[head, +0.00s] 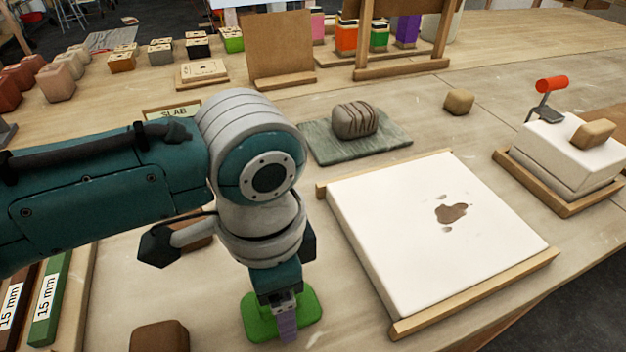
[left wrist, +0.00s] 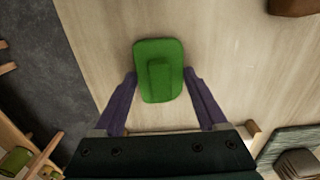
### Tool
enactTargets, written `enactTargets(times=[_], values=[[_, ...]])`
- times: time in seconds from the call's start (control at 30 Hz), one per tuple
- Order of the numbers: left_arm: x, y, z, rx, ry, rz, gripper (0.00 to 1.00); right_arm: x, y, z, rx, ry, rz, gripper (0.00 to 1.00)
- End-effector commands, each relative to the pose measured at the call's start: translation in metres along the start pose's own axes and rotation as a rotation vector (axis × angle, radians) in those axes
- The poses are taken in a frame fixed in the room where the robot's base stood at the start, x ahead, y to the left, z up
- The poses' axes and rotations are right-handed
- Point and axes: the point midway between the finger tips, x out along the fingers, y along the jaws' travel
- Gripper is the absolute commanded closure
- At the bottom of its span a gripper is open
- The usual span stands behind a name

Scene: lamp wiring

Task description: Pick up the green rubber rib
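The green rubber rib (head: 305,306) lies flat on the wooden table below my left gripper in the head view, partly hidden by it. In the left wrist view the rib (left wrist: 160,55) is a rounded green plate with a raised block on it. My left gripper (left wrist: 161,75) is open, with one purple finger on each side of the rib's near part and small gaps between. In the head view the gripper (head: 285,318) points down over the rib. I cannot tell the fingertips' exact height. My right gripper is not in view.
A white slab (head: 385,245) between wooden strips lies right of the gripper. Behind are a slate board (head: 320,145) with a striped lump (head: 354,120).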

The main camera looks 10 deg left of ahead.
Motion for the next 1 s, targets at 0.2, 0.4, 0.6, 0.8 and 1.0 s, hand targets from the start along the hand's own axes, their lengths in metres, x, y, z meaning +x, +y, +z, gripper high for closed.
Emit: enactTargets(times=[0.2,0.4,0.6,0.8,1.0], values=[[0.0,0.0,0.0,0.0,0.0,0.0,0.56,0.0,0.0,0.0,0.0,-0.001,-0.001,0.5],[0.0,0.0,0.0,0.0,0.0,0.0,0.79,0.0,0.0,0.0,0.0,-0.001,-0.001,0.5],[0.0,0.0,0.0,0.0,0.0,0.0,0.81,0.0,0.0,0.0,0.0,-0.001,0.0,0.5],[-0.009,0.0,-0.001,-0.001,0.002,-0.001,0.81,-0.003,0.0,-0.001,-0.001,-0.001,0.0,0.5],[-0.045,-0.001,-0.001,0.001,0.005,-0.002,0.81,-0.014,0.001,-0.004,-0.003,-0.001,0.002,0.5]])
